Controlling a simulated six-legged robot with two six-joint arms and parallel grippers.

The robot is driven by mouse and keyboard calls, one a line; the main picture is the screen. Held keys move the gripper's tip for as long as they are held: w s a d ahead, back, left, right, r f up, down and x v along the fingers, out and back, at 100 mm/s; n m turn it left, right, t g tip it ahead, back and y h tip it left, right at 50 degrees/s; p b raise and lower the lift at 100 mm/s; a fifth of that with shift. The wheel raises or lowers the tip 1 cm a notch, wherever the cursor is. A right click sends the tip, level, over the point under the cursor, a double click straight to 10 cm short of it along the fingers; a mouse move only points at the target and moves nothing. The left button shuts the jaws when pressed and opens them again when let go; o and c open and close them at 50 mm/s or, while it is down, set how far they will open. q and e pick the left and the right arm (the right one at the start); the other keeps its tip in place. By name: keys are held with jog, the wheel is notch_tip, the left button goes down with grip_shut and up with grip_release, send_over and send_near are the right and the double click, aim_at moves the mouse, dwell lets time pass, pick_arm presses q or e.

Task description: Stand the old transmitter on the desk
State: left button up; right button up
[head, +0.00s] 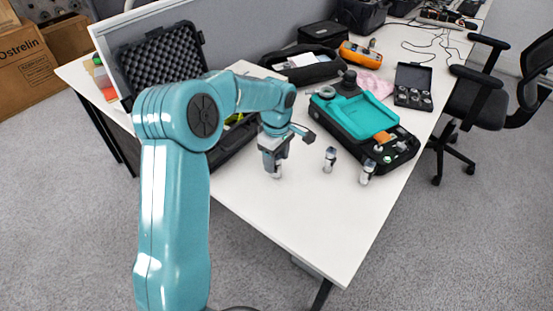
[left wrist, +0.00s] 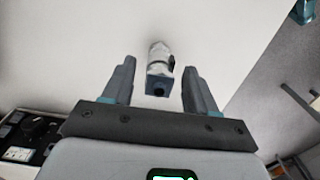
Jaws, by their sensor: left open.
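A small silver transmitter (head: 277,171) is on the white desk (head: 300,215), right below my left gripper (head: 271,158), which partly hides it. In the left wrist view this transmitter (left wrist: 160,68) has a pale metal body and a dark blue end facing the camera. It lies between the two fingers of my left gripper (left wrist: 160,72), with a gap on each side, so the gripper is open around it. Two similar silver cylinders stand upright farther right, one in the middle (head: 329,160) and one nearer the desk edge (head: 367,173). No marking shows which is old. My right gripper is out of view.
A black and green calibrator (head: 345,118) stands behind the cylinders. A foam-lined case (head: 160,65), a black pouch (head: 300,66), an orange meter (head: 360,54) and a small box (head: 413,87) are behind. The desk's front corner is clear. An office chair (head: 490,95) is at right.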

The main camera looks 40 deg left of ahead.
pick_arm(q)
notch_tip(320, 180, up, 11)
jog(key=shift+r+p, duration=0.15)
jog(key=shift+p, duration=0.5)
jog(key=shift+s, duration=0.1)
